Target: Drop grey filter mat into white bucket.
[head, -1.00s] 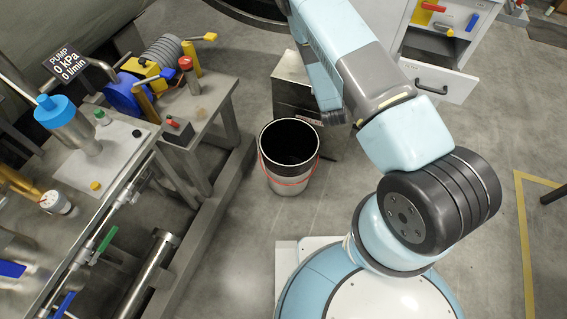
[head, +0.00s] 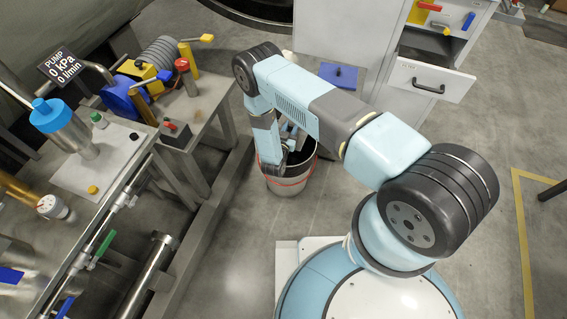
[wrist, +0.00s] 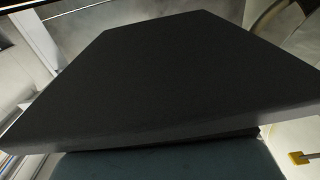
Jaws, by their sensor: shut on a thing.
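The white bucket (head: 290,184) stands on the floor with a red band around it, its dark opening partly covered by my arm. My wrist is at the bucket's near left rim, and my gripper (head: 293,132) is over the far part of the opening, with its fingertips hard to make out. The grey filter mat (wrist: 165,75) looks like a dark, flat slab filling most of the wrist view, shut in my gripper. I cannot make the mat out in the head view, nor tell its height against the rim.
A bench (head: 205,105) with a blue and yellow pump and valves stands left of the bucket. A grey cabinet (head: 345,35) with an open drawer (head: 430,78) is at the back right. A blue object (head: 339,75) lies beyond my arm. The floor right of the bucket is clear.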

